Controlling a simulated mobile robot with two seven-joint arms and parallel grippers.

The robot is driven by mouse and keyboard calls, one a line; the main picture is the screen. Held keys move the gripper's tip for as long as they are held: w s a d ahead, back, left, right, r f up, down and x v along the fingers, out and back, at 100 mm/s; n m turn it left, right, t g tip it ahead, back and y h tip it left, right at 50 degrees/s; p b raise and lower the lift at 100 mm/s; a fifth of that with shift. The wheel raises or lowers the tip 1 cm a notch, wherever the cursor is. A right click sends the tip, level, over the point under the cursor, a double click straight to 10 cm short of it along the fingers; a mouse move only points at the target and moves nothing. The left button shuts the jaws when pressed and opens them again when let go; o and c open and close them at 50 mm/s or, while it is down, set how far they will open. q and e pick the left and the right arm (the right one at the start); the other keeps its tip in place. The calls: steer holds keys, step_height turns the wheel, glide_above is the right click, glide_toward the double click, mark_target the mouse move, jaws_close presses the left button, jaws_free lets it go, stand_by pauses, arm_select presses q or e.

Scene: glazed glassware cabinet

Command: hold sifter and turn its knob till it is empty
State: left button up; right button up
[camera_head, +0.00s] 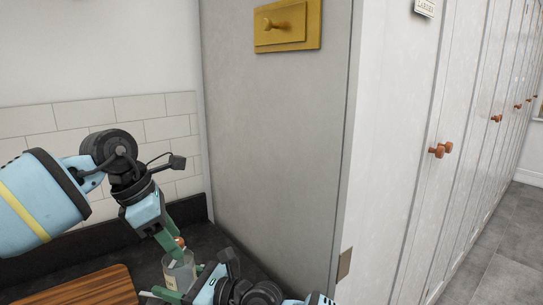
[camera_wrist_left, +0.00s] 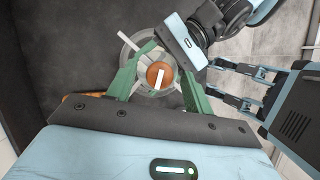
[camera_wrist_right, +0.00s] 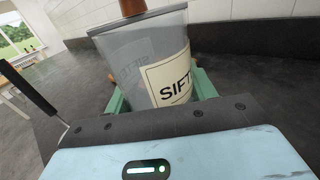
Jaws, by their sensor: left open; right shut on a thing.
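The sifter is a clear grey cup (camera_head: 181,273) with a label reading "SIFT", standing on or just above the dark worktop; I cannot tell which. Its cup fills the right wrist view (camera_wrist_right: 140,60). An orange-brown round knob (camera_wrist_left: 158,75) with a white stripe sits at the middle of its top; spokes and the rim show around it. My left gripper (camera_head: 172,241) points down from above, open, with one finger on each side of the knob. My right gripper (camera_wrist_right: 158,95) is low beside the worktop, shut on the cup from both sides. The cup's contents are not clear.
A wooden board (camera_head: 85,289) lies on the worktop at the lower left. A tall grey panel (camera_head: 275,145) stands close behind and right of the sifter. White tiles (camera_head: 140,107) line the wall. White cupboards (camera_head: 420,200) run along the right.

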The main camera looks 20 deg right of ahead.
arm_select(q)
steer(key=n, duration=0.2)
steer(key=n+t, duration=0.1)
steer(key=n, duration=0.1)
steer(key=shift+s+t+y, duration=0.1)
steer(key=shift+t+y, duration=0.2)
steer(key=n+t+y, duration=0.1)
steer(key=n, duration=0.4)
steer(key=shift+s+d, duration=0.1)
steer(key=shift+r+t, duration=0.3)
steer(key=shift+r, duration=0.05)
steer(key=v, duration=1.2)
steer(key=d+r+n+t+h, duration=0.1)
steer(key=d+n+h, duration=0.2)
steer(key=d+h, duration=0.5)
steer(key=s+d+r+n+t+h, duration=0.1)
steer(key=d+n+h, duration=0.3)
steer(key=d+h, duration=0.4)
steer(key=shift+d+r, duration=0.8)
steer(key=shift+d, duration=1.8)
